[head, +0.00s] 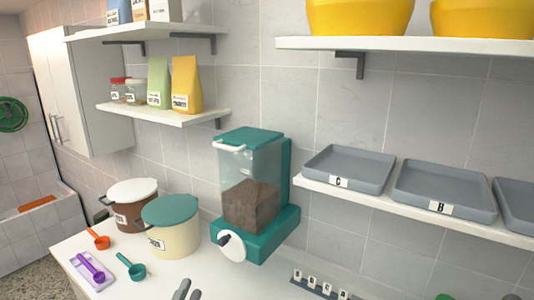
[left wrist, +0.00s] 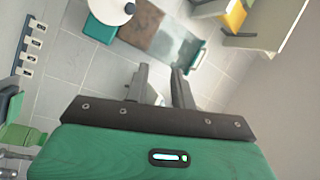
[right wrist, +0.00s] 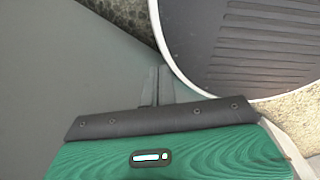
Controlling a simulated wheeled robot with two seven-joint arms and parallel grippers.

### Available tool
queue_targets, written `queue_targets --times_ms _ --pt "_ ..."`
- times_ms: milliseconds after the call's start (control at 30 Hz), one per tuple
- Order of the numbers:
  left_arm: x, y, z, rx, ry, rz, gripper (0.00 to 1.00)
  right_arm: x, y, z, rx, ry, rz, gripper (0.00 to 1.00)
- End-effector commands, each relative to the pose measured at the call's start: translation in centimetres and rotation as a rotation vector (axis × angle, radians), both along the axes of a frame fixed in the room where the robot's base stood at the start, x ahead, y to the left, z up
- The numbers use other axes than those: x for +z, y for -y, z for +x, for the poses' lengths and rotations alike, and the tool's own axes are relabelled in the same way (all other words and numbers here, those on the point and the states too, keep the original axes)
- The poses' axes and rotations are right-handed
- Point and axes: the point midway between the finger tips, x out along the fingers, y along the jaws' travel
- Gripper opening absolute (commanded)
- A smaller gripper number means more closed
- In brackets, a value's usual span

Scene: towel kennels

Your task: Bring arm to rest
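My left gripper (head: 188,291) shows at the bottom edge of the head view, over the white counter. In the left wrist view its two dark fingers (left wrist: 159,82) stand apart with nothing between them. My right gripper (right wrist: 158,82) shows only in the right wrist view. Its fingers are together, with nothing seen held, beside a round, ribbed dark surface with a pale rim (right wrist: 262,45).
A teal food dispenser (head: 254,195) is on the wall. Lidded tubs (head: 172,228) and coloured scoops (head: 132,267) stand on the counter (head: 60,248). A shelf with grey trays (head: 350,168) is at right. A label strip (head: 318,284) is at the bottom.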

Motion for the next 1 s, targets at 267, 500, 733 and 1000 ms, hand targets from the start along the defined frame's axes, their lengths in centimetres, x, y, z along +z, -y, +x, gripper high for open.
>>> queue_targets --times_ms 267,500,733,1000 --pt "-11.9 -5.4 -4.8 0.243 -0.561 -0.388 0.25 0.0 0.1 0.0 0.001 0.000 -0.001 0.00" --pt "-20.2 -7.2 -13.1 0.455 -0.999 -0.643 0.25 0.0 0.1 0.0 0.001 0.000 -0.001 0.00" --pt "-24.0 -7.2 -20.7 0.616 -1.306 -0.784 0.25 0.0 0.1 0.0 0.001 0.000 -0.001 0.00" --pt "-29.8 -6.9 -21.8 0.676 -1.416 -0.812 0.25 0.0 0.1 -0.1 0.001 -0.001 -0.001 0.00"
